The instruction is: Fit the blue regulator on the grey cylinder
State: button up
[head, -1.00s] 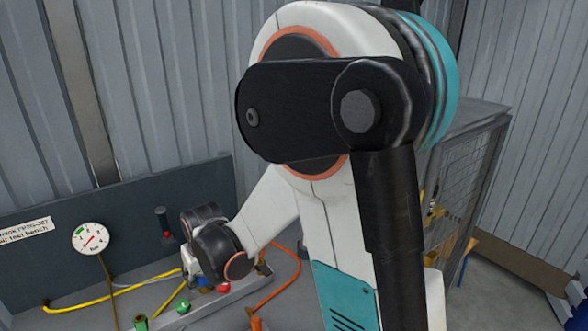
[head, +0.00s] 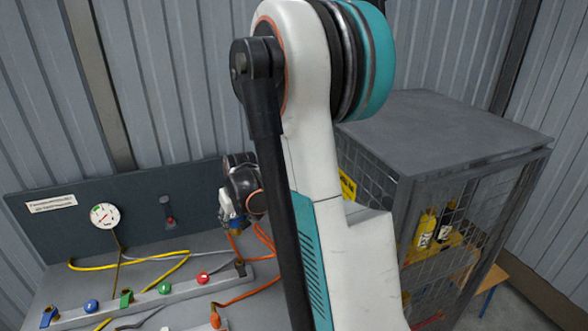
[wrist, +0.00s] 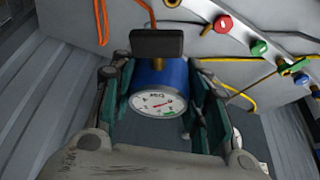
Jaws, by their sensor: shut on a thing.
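My gripper (wrist: 160,88) is shut on the blue regulator (wrist: 151,76), with green-black fingers on both sides of it. The regulator has a round white dial facing the wrist camera and a dark block at its far end. In the head view my gripper (head: 236,217) is above the bench's back right part, and a bit of blue shows at its tip. An orange hose (wrist: 149,12) runs near the regulator's far end. I cannot make out the grey cylinder in either view.
A bench rail (head: 140,303) carries several coloured fittings. A wall gauge (head: 104,216) and a back panel (head: 60,240) stand behind. A mesh cage (head: 440,130) with yellow bottles (head: 424,231) stands at right. Yellow and orange hoses lie on the bench.

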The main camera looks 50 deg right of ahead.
jog(key=shift+s+d+r+m+h+p, duration=0.25)
jog(key=shift+s+d+r+p, duration=0.75)
jog(key=shift+d, duration=2.15)
jog(key=shift+s+d+r+m+p, duration=0.15)
jog(key=shift+s+d+m+p, duration=0.4)
jog(key=shift+s+d, duration=1.9)
jog(key=shift+s+d+r+m+h+p, duration=0.25)
jog(key=shift+s+d+r+p, duration=0.45)
jog(key=shift+d, duration=3.2)
jog(key=shift+w+f+b, duration=0.1)
jog(key=shift+f+b, duration=0.3)
jog(key=shift+b, duration=0.1)
jog(key=shift+f, duration=0.3)
jog(key=shift+f+b, duration=0.3)
jog(key=shift+b, duration=0.2)
jog(key=shift+f+b, duration=1.35)
jog(key=shift+f, duration=0.05)
jog(key=o, duration=1.1)
jog(key=shift+o, duration=0.2)
jog(key=shift+a, duration=0.1)
